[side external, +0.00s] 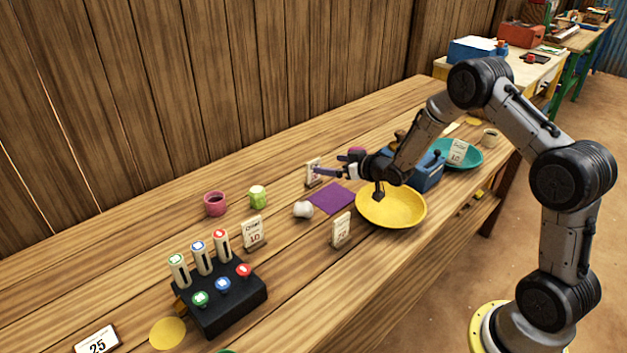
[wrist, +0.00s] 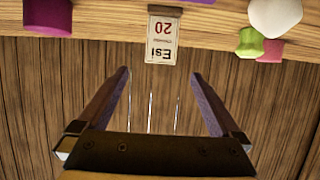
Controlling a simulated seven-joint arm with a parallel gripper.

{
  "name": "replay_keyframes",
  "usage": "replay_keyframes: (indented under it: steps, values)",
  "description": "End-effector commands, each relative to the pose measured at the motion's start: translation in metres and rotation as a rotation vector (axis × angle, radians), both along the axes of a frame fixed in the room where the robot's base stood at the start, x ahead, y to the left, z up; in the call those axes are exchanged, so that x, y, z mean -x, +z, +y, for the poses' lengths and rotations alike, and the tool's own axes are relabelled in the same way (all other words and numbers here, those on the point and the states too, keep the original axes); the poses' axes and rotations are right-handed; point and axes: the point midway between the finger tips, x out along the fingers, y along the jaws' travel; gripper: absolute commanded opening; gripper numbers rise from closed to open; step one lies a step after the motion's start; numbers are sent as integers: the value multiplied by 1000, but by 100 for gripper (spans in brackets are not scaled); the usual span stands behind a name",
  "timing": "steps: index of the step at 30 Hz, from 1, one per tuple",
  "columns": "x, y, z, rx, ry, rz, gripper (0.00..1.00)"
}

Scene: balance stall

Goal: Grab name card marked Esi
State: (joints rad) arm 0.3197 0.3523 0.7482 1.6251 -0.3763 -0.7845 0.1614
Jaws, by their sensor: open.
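The name card marked Esi (wrist: 163,40) shows upside down in the wrist view, with the number 20 on it, in a small brown holder at the top. My gripper in the side view (side external: 322,171) reaches left, low over the table.
Other cards stand at the front (side external: 341,230) and left (side external: 254,234). The plank wall (side external: 220,90) is behind.

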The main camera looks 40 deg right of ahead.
Motion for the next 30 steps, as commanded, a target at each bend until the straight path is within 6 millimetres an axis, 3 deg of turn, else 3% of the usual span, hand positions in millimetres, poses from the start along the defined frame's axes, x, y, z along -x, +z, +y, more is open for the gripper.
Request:
replay_keyframes:
  steps: [9, 17, 30]
  values:
    - [-50, -22, -1, 0, 1, 1, 100]
    - [-65, -27, -1, 0, 1, 1, 100]
    - [-107, -47, -2, 0, 1, 1, 100]
